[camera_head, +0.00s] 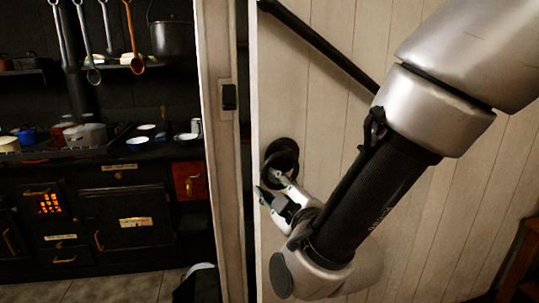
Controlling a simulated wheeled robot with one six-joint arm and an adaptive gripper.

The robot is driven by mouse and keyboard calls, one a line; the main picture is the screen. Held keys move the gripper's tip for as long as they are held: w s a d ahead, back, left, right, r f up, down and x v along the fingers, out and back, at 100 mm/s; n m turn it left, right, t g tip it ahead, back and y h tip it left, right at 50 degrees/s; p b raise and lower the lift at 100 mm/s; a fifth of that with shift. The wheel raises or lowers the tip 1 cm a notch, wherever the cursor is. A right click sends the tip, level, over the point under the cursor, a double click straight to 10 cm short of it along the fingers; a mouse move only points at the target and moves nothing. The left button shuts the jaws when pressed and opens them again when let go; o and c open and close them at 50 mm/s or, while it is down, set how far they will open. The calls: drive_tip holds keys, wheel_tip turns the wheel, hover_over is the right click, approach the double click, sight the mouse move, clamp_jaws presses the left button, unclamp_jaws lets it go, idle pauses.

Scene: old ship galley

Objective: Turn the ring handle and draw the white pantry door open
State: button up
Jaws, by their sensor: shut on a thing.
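The white pantry door (325,95) is made of upright planks and fills the right half of the view. A narrow dark strip shows between its left edge and the pale door post. The black ring handle (281,150) sits on a round plate near that edge. My gripper (270,186) is at the lower part of the ring handle and shut on it. The fingers and wrist hide the ring's lower part, so the exact grip is hard to see. My arm comes in from the upper right and covers much of the door.
A pale door post (219,150) with a dark catch (229,96) stands left of the door. A dark bar (318,42) runs slantwise across the door's upper part. A black stove (120,215) with pots stands at left. Wooden furniture (522,265) is at lower right.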

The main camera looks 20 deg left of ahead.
drive_tip(key=shift+s+a+f, duration=0.2)
drive_tip(key=shift+s+f, duration=0.05)
drive_tip(key=shift+f, duration=0.05)
drive_tip(key=shift+o, duration=0.2)
drive_tip(key=shift+n+g+y, duration=0.4)
drive_tip(key=shift+n+g, duration=0.2)
drive_tip(key=shift+g, duration=0.1)
drive_tip(key=shift+v, duration=2.85)
drive_tip(key=o, duration=0.9)
drive_tip(key=shift+a, duration=0.1)
drive_tip(key=shift+c, duration=0.2)
drive_tip(key=shift+w+r, duration=0.15)
